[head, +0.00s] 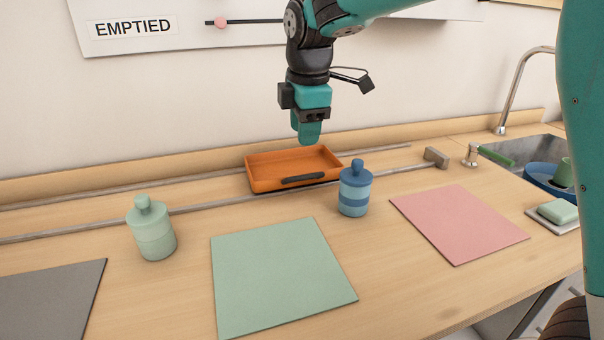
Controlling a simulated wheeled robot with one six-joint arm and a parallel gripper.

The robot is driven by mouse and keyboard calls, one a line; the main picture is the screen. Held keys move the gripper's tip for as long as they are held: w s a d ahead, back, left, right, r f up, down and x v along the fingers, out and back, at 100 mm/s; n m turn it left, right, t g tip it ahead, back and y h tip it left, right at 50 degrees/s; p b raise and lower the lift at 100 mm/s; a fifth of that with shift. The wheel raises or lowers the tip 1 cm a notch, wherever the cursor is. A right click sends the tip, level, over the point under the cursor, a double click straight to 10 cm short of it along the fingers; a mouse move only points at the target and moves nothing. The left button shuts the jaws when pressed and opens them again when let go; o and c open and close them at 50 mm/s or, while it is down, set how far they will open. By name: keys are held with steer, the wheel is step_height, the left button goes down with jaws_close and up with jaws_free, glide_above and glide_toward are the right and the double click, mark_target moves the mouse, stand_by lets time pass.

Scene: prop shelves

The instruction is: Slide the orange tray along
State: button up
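The orange tray (262,184) sits at the back of the wooden counter, between two thin grey rails (208,208). It is shallow, looks empty inside, and has a dark handle (303,179) on its front wall. My gripper (308,136) points down above the tray's back part, with teal fingers. From this angle the fingers overlap each other, so I cannot tell whether they are open or shut. No contact with the tray can be made out.
A blue striped jar (354,195) stands just in front of the tray's right end. A pale green jar (152,232) stands to the left. A grey block (436,157) sits at the front rail's right end. Green (282,275), pink (458,222) and grey (48,300) mats lie in front.

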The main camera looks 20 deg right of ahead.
mark_target(301, 176)
steer(key=f, duration=0.3)
steer(key=w+f, duration=0.1)
steer(key=f, duration=0.3)
steer(key=w+f, duration=0.1)
steer(key=f, duration=0.2)
steer(key=shift+f+b, duration=0.15)
steer(key=shift+b, duration=0.25)
jaws_close()
